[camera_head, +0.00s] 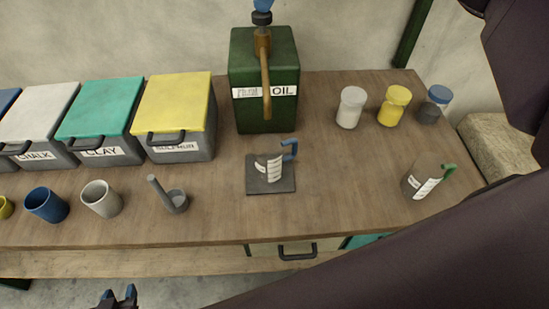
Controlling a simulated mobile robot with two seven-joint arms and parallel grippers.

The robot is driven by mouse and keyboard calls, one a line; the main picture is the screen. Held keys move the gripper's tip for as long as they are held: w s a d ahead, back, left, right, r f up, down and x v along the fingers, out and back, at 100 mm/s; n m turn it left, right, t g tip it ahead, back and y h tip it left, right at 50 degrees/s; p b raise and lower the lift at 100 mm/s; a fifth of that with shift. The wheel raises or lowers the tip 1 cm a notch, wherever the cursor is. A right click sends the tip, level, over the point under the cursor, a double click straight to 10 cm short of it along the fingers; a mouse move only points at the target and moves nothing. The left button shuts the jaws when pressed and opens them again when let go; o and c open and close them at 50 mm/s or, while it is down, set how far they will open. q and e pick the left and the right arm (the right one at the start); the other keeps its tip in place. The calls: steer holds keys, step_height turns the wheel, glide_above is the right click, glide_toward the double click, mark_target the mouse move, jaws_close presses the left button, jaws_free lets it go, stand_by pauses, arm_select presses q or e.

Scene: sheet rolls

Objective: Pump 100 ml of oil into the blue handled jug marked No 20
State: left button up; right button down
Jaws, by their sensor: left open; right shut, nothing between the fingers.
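The blue handled jug (262,171) stands upright on a dark square plate (284,188) below the oil pump's spout. Its white label faces me, but its number is too small to read, and I cannot tell how much oil is inside. The green oil can (250,113) stands behind it, with a brass pump (265,75) on top. My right gripper (262,5) shows only as blue fingertips at the top edge, shut and empty, at the dark pump knob (262,18). My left gripper (118,296) is open and empty at the bottom edge, in front of the bench.
A green handled jug (418,184) stands at the right. Lidded jars (350,108) stand behind it. Chalk, clay and sulphur bins (178,105) line the back left, with cups (101,198) and a small grey dipper (177,201) in front. My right arm crosses the lower right.

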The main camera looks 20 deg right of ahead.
steer(key=shift+f, duration=0.65)
steer(key=shift+r+p, duration=1.1)
steer(key=shift+r, duration=0.3)
steer(key=shift+r+p, duration=0.65)
steer(key=shift+r, duration=0.25)
steer(key=shift+r+p, duration=0.35)
steer(key=shift+r, duration=0.05)
steer(key=shift+f, duration=0.15)
steer(key=shift+f, duration=0.25)
